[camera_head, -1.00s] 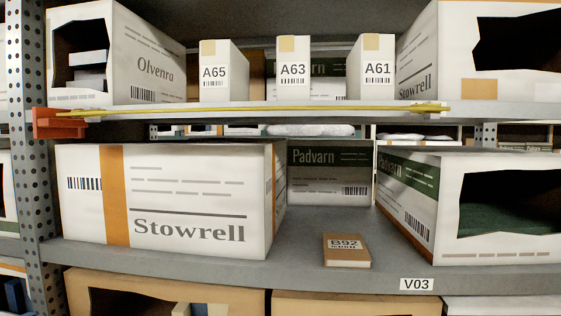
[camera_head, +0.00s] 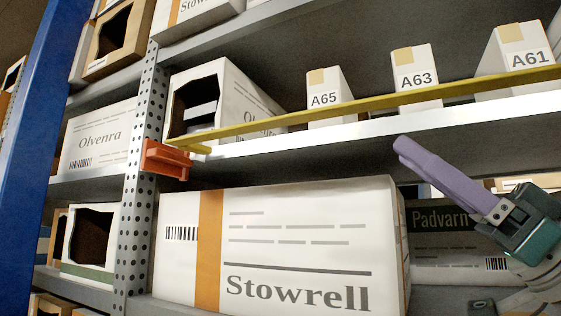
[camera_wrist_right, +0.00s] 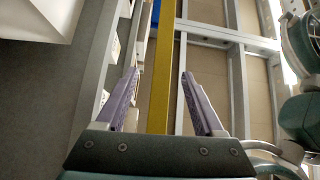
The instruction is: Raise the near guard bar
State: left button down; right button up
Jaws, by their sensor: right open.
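The near guard bar is a long yellow bar (camera_head: 400,101). It runs from an orange bracket (camera_head: 165,160) on the left post across the front of the upper shelf and out of the head view at right. My right gripper (camera_head: 403,146) points up and to the left, its visible lilac finger a little below the bar in the picture. In the right wrist view, my right gripper (camera_wrist_right: 158,80) is open, and the bar (camera_wrist_right: 161,70) runs lengthwise between its two fingers, with no visible grip on it. The bar's far end is out of view. My left gripper is not in view.
Boxes A65 (camera_head: 325,98), A63 (camera_head: 415,78) and A61 (camera_head: 518,55) stand on the upper shelf behind the bar. A large Stowrell carton (camera_head: 290,245) fills the lower shelf below. A perforated post (camera_head: 140,200) and blue upright (camera_head: 38,120) stand at left.

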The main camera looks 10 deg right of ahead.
aim_at(355, 110)
jog(key=shift+n+g+y, duration=0.4)
jog(key=shift+n+g, duration=0.1)
jog(key=shift+g, duration=0.1)
jog(key=p+x, duration=0.2)
jog(key=x, duration=0.1)
jog(key=p+x, duration=0.5)
jog(key=x, duration=0.1)
jog(key=shift+s+d+r+p, duration=0.25)
jog(key=shift+s+r+p, duration=0.1)
jog(key=shift+w+a+r+p, duration=0.3)
jog(key=shift+a+p, duration=0.1)
jog(key=shift+a, duration=0.1)
jog(key=shift+f, duration=0.1)
jog(key=shift+c, duration=0.2)
grip_shut()
